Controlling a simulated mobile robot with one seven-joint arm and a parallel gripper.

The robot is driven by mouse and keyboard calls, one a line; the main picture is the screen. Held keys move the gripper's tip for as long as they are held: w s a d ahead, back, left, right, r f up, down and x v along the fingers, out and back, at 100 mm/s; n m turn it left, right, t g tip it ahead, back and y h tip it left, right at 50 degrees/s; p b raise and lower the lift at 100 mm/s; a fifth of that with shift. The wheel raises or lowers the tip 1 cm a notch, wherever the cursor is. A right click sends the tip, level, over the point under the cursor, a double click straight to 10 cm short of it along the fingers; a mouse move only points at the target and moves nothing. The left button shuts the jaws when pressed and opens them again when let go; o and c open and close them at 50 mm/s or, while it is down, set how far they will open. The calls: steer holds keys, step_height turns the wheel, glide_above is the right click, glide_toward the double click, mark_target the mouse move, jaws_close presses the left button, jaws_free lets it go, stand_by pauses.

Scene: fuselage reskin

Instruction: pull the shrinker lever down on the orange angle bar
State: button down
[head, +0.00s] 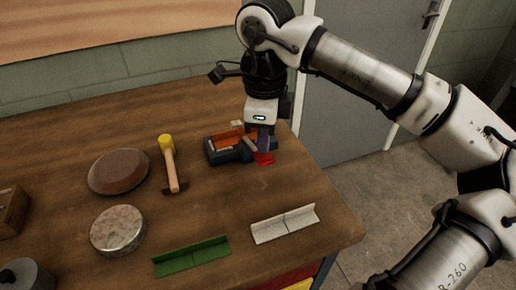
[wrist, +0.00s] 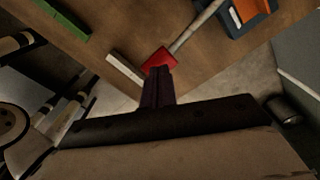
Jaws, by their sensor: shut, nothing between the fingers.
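The shrinker (head: 240,155) is a dark blue block on the wooden bench, and it also shows at the top right of the wrist view (wrist: 232,26). The orange angle bar (head: 228,138) sits in it, and a corner of it shows in the wrist view (wrist: 248,9). The shrinker lever is a grey bar (wrist: 196,27) with a red end (wrist: 158,59); the red end also shows in the head view (head: 265,159). My gripper (wrist: 158,72) is shut and empty, pointing down with its fingertips right at the red end. I cannot tell whether they touch it.
A yellow-headed mallet (head: 170,165), a brown dish-shaped block (head: 118,172) and a round pale block (head: 118,230) lie to the left. A green angle bar (head: 191,256) and a white one (head: 284,223) lie near the front edge. Bare bench lies between them.

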mark_target(263, 156)
steer(key=shift+f+b, duration=2.55)
steer(key=shift+f, duration=0.6)
steer(key=shift+r, duration=0.15)
steer(key=shift+r+p, duration=3.75)
steer(key=shift+r, duration=1.7)
